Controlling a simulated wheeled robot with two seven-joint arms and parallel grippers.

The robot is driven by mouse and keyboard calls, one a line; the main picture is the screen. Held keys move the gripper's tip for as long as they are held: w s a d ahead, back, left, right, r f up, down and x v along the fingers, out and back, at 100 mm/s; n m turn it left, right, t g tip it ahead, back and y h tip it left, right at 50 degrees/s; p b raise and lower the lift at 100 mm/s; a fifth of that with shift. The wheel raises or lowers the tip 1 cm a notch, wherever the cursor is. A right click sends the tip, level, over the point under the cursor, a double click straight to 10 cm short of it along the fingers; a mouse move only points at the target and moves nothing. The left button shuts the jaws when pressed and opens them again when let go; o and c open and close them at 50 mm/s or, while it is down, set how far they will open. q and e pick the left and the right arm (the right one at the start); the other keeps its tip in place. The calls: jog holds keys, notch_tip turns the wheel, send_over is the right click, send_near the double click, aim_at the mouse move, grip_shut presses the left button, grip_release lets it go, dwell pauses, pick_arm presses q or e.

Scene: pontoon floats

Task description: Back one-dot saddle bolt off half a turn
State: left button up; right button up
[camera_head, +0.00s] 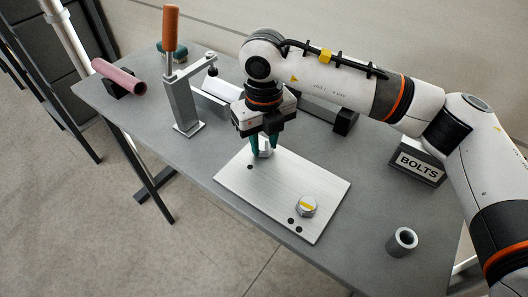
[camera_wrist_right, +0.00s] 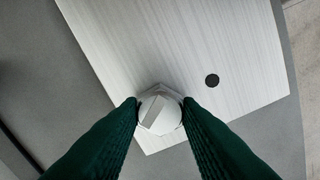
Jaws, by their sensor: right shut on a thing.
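A pale brushed-metal plate (camera_head: 252,192) lies on the grey table. My right gripper (camera_head: 263,140) points down at the plate's far end, its green fingers shut on the one-dot bolt (camera_head: 264,153). In the right wrist view this hex bolt head (camera_wrist_right: 160,114) sits between both fingertips, with a pale grey bar across its top, slanting. A single black dot (camera_wrist_right: 211,81) is beside it on the plate. Another hex bolt (camera_head: 306,206), with a yellow bar on top, stands near the close end beside two dots (camera_head: 295,225). My left gripper is not in view.
A toggle clamp (camera_head: 185,105) with an orange handle stands left of my right gripper. A pink tube (camera_head: 118,76) rests in a holder at the far left. The table's front edge is close to the plate.

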aim_at(264, 145)
jog(key=n+b, duration=0.1)
jog(key=n, duration=0.1)
jog(key=n+b, duration=0.2)
jog(key=shift+f+n+b, duration=0.2)
jog(key=shift+n+b, duration=0.45)
jog(key=shift+n, duration=0.35)
jog(key=o, duration=0.8)
jog(key=shift+r+n, duration=0.3)
jog(key=shift+r, duration=0.1)
jog(key=shift+r+p, duration=1.45)
jog(key=shift+r, duration=1.45)
